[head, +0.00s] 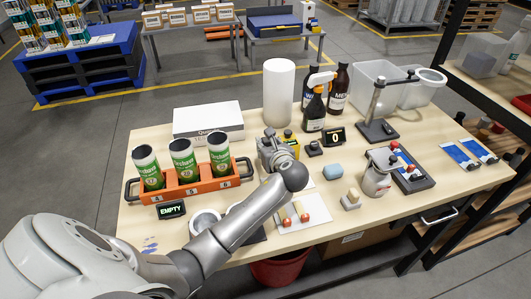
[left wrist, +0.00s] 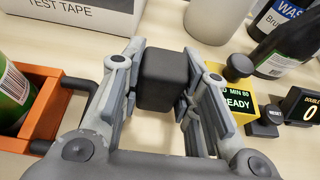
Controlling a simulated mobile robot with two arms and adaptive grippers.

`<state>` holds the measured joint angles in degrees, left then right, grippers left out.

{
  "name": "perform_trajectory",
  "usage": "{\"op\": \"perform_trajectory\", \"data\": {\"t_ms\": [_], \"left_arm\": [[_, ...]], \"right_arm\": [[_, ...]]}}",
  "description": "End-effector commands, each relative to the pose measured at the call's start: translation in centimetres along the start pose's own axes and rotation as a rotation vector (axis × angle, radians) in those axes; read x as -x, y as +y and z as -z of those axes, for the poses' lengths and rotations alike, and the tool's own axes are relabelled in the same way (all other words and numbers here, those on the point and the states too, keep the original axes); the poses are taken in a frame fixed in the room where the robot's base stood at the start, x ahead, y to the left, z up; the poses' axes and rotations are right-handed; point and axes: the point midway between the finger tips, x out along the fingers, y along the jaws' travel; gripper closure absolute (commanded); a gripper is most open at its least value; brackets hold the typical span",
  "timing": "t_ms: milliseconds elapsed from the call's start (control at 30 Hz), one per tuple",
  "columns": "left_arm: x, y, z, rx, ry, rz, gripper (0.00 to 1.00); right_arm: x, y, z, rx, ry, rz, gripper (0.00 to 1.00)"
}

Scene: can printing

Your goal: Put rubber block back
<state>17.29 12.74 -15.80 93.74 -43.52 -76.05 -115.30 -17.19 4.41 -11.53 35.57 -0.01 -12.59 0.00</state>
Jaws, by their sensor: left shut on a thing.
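The rubber block (left wrist: 163,80) shows in the left wrist view as a black, rounded cube between two grey fingers. My left gripper (left wrist: 162,88) is shut on it from both sides. In the head view my left gripper (head: 270,138) is over the middle of the table, right of the orange can rack, and the block is mostly hidden there. I cannot tell how high the block is above the table. My right gripper is not in view.
The orange rack (head: 209,186) with green cans stands left of the gripper. A yellow timer reading READY (left wrist: 238,104) is close to its right. A white box (head: 208,118) and a white cylinder (head: 279,92) stand behind. Dark bottles (head: 338,90) stand behind right.

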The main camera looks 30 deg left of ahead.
Motion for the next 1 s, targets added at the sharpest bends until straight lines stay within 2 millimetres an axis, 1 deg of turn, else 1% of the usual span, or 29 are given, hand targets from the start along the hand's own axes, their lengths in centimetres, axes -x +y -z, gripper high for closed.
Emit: {"op": "perform_trajectory", "data": {"t_ms": [167, 233, 333, 433, 800, 833, 967, 1000], "left_arm": [[-1.3, 0.2, 0.7, -0.001, 0.000, -0.002, 0.94], [-2.0, 0.3, 1.4, -0.002, 0.003, -0.001, 0.94], [-2.5, 0.3, 2.8, -0.002, 0.002, -0.001, 0.94], [-2.8, 0.2, 3.6, 0.000, 0.001, 0.001, 0.94], [-2.9, 0.2, 4.0, -0.001, 0.000, 0.001, 0.94], [-2.9, 0.2, 4.0, 0.000, 0.000, 0.001, 0.68], [-2.9, 0.2, 4.0, 0.000, 0.000, 0.001, 0.51], [-2.9, 0.2, 4.0, 0.000, 0.000, 0.001, 0.49]], "right_arm": [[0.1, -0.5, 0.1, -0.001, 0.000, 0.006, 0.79], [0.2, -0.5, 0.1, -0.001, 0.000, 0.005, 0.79], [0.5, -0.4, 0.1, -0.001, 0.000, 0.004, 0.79], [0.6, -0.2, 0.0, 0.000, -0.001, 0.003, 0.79], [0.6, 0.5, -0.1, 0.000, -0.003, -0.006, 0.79], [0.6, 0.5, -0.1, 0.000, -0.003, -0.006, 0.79], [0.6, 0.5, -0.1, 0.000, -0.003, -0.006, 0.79], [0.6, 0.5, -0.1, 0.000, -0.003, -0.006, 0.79]]}}
